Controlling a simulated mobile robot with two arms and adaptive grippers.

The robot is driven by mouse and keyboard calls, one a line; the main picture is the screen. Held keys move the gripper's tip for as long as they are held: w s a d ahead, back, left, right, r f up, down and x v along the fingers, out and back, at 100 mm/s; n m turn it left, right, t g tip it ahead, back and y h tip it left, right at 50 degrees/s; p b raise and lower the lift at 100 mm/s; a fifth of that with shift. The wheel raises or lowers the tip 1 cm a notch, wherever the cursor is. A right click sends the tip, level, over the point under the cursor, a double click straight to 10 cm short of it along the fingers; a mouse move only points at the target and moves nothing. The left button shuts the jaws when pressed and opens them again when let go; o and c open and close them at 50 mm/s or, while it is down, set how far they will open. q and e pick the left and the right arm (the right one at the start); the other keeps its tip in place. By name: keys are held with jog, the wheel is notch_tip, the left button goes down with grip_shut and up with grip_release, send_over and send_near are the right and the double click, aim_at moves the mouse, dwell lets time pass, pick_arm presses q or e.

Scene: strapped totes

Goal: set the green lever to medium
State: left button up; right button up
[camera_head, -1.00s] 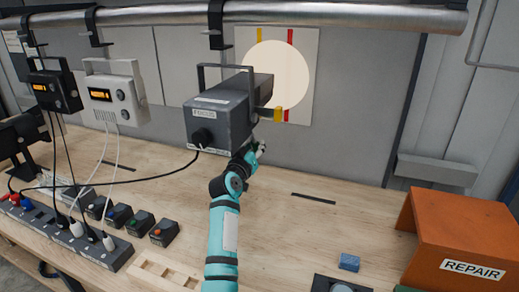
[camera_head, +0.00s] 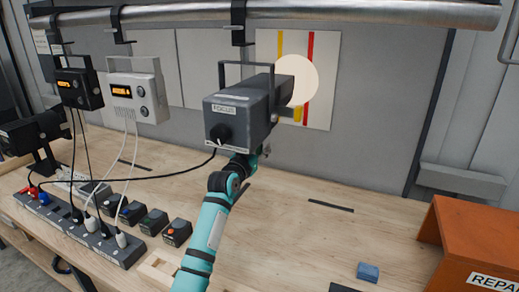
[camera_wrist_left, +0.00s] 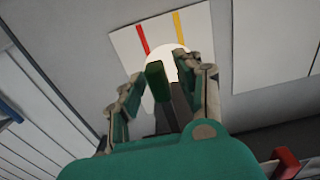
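A yellow lever (camera_head: 297,114) sticks out at the housing's right. My right gripper is out of view.
A pale light disc (camera_head: 297,80) falls on a white panel with yellow and red stripes. Power units (camera_head: 135,95) hang at left, their cables running to a power strip (camera_head: 85,232). A red part (camera_wrist_left: 287,162) sits beside my gripper.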

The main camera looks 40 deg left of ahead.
pick_arm(q)
jog(key=shift+s+d+f, duration=0.1)
jog(key=shift+s+d, duration=0.05)
jog(key=shift+s, duration=0.35)
jog(key=v, duration=1.1)
